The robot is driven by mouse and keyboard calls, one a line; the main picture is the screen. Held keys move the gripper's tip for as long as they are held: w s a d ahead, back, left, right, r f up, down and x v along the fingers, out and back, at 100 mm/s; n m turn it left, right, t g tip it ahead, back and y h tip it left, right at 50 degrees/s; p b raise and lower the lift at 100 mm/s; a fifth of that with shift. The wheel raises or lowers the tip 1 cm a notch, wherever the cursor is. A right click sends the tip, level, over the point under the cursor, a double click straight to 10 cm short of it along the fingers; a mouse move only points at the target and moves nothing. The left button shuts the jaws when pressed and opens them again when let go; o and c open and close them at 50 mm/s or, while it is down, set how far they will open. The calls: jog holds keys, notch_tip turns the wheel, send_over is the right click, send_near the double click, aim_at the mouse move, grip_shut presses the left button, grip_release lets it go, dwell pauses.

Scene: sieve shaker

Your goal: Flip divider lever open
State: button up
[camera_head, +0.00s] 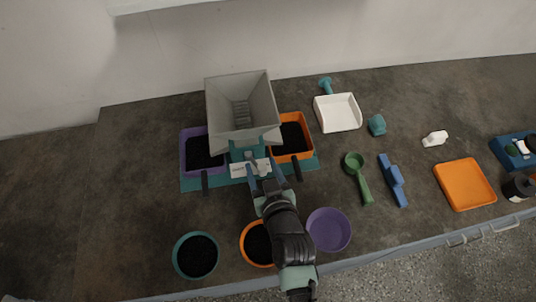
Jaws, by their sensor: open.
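A grey hopper (240,105) stands on a teal stand over a teal base plate (189,184) at the back of the counter. A white labelled part (238,170) is at the front of the stand. My gripper (262,175) is open, with its fingers at the front of the stand, close to the white part. Whether they touch anything cannot be told. The divider lever itself cannot be made out; it is too small or hidden by the gripper. A purple bin (184,150) and an orange bin (307,129), both with dark grains, sit left and right under the hopper.
Teal (177,262), orange (246,236) and purple (330,230) bowls stand near the front edge, beside my arm. Right are a white scoop pan (338,113), green scoop (362,181), blue tool (393,180) and orange tray (465,185). The counter's left end is clear.

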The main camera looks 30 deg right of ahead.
jog(key=b+v, duration=0.2)
jog(key=v, duration=1)
jog(key=shift+s+r, duration=0.2)
jog(key=shift+s, duration=0.15)
